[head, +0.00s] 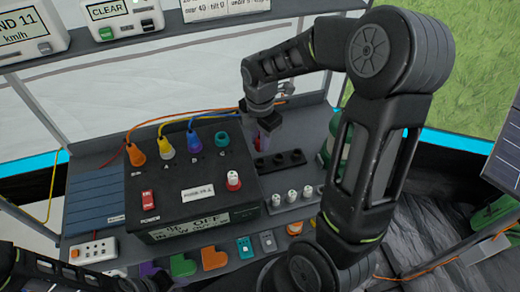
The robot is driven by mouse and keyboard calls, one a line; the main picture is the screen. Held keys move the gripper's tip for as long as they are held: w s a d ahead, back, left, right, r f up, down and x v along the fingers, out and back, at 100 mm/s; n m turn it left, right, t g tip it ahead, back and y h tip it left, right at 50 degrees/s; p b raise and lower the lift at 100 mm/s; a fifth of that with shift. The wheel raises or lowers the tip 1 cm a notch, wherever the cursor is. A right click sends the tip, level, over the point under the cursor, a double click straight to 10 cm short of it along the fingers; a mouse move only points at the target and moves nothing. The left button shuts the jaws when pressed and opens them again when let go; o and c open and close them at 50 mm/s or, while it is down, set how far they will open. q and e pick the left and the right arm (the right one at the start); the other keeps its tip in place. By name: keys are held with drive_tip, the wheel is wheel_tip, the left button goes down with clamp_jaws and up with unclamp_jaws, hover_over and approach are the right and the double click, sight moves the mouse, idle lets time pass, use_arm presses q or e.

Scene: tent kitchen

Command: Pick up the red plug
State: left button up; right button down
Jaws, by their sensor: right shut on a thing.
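My right gripper (265,124) points down behind the right side of the black power box and above a dark socket strip. It is shut on a small reddish-purple piece, which looks like the red plug (265,136); the fingers hide much of it. I cannot tell whether the plug touches the strip (281,162). My left arm (70,278) shows only at the lower left, and its gripper cannot be made out.
The power box (192,185) carries orange, yellow, blue and teal connectors on top. Several white-and-red pegs stand right of it. Colored blocks lie along the front edge. A green bottle (327,152) stands behind my right forearm. An orange cable runs behind the gripper.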

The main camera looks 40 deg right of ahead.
wheel_tip(320, 180, up, 11)
drive_tip(key=shift+f, duration=0.1)
idle(0.7)
